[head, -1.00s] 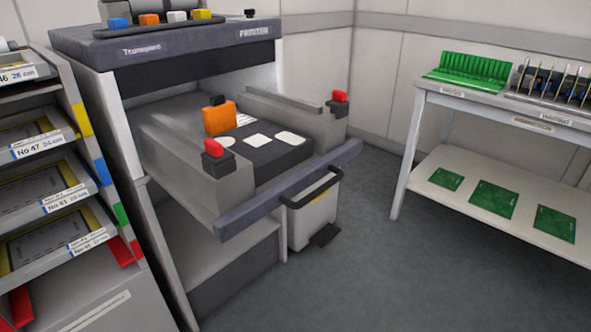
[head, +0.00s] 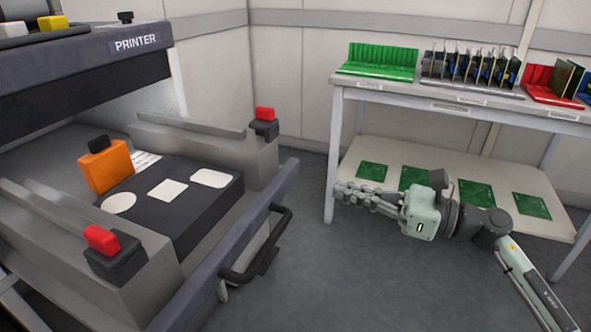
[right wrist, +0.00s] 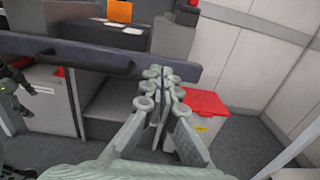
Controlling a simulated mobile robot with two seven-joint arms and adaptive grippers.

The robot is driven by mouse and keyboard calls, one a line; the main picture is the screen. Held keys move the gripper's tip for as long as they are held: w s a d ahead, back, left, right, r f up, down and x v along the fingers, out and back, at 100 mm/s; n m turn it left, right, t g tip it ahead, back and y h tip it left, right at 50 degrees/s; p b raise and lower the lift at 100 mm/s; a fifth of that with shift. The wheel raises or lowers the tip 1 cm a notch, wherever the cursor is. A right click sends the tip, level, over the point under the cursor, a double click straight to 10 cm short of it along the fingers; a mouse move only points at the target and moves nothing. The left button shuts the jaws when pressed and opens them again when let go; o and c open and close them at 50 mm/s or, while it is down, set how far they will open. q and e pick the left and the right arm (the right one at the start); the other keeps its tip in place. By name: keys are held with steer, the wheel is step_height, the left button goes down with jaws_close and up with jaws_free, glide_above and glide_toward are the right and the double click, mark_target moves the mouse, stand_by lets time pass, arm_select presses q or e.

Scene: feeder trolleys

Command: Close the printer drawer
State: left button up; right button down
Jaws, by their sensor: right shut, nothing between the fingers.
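The printer drawer (head: 230,255) is pulled out in the head view. It has a dark front bar and a black handle (head: 278,245). An orange block and white pads show inside it. The bar also shows across the upper right wrist view (right wrist: 60,48). My right gripper (head: 342,191) is shut and empty, to the right of the handle and apart from it. In the right wrist view its closed fingers (right wrist: 160,75) point toward the bar, their tips overlapping it in the picture. What looks like part of my left gripper (right wrist: 22,85) shows at the left edge; its jaws are unclear.
Red-topped clamps (head: 265,122) stand on the drawer's side rails. A shelf table (head: 350,88) with green and red racks stands behind my right arm. A bin with a red lid (right wrist: 205,102) shows beyond the fingers in the wrist view. Grey floor between drawer and table is clear.

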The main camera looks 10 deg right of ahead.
steer(key=p, duration=0.3)
glide_toward(262, 174)
steer(key=x, duration=0.5)
steer(key=shift+w+a+r, duration=0.1)
steer(key=shift+w+r, duration=0.1)
arm_select(q)
step_height(262, 174, down, 8)
steer(key=shift+d+g+h, duration=0.3)
steer(key=shift+d, duration=0.05)
arm_select(e)
steer(key=shift+w+a+f, duration=0.15)
steer(key=shift+w+a, duration=0.3)
steer(key=shift+a, duration=0.15)
arm_select(q)
steer(key=shift+s, duration=0.1)
arm_select(e)
steer(key=shift+a, duration=0.1)
